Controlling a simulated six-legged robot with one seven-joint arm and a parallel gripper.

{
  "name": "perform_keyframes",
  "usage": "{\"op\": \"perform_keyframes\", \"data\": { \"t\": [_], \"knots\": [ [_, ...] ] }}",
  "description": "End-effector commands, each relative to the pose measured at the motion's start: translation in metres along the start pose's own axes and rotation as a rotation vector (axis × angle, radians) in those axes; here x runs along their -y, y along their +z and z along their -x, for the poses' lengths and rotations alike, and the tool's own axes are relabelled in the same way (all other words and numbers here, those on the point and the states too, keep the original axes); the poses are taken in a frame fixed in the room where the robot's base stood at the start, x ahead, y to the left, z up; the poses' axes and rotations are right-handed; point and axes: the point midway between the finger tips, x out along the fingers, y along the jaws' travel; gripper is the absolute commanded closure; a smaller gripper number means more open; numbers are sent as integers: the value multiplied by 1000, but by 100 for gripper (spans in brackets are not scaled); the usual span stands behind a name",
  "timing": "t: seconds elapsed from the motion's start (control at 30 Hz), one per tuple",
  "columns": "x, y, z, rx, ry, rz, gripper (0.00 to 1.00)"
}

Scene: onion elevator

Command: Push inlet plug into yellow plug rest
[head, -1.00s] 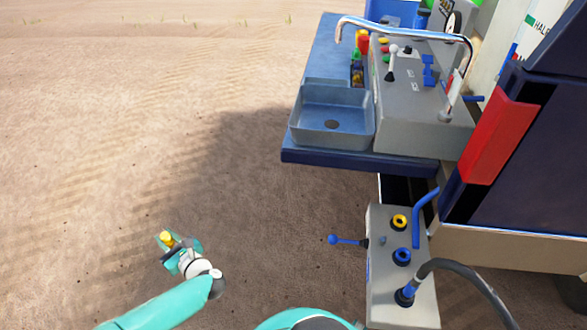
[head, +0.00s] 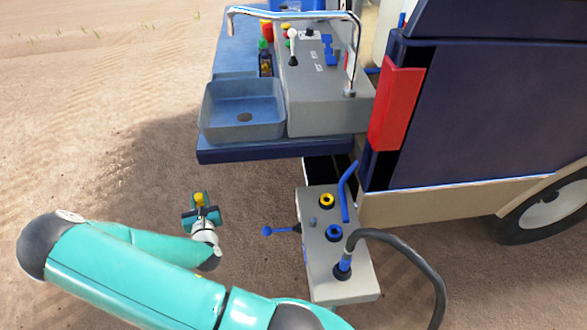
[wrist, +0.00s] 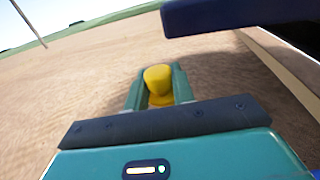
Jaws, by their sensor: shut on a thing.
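My gripper (head: 201,212) is shut on a yellow plug (head: 199,199), left of the grey box and above the ground. In the wrist view the plug (wrist: 158,78) sits between the two teal fingers, its rounded yellow end sticking out. A yellow ring with a dark hole (head: 327,201), which looks like the yellow plug rest, is on top of the grey box. The plug is well apart from it. The plug's far side is hidden.
The grey box (head: 318,272) also carries a blue ring (head: 334,233), a blue connector with a black hose (head: 398,244), a blue pipe (head: 346,192) and a blue-knobbed lever (head: 267,231) on its left. A dark blue shelf (head: 270,149) with a sink (head: 243,108) overhangs behind. Sandy ground lies left.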

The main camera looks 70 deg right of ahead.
Motion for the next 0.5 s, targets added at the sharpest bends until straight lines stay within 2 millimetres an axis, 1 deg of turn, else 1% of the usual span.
{"op": "perform_keyframes", "data": {
  "t": [0.03,0.23,0.27,0.3,0.37,0.4,0.47,0.5],
  "knots": [
    [26,2,-6,1,-72,-6,97],
    [115,9,-18,1,-314,-5,97],
    [129,10,-18,1,-350,-6,97],
    [147,12,-18,1,-398,-5,97],
    [174,14,-17,1,-471,-5,97],
    [192,16,-16,2,-518,-5,97],
    [218,20,-13,2,-590,-5,97],
    [236,22,-10,2,-638,-6,97]
  ]
}}
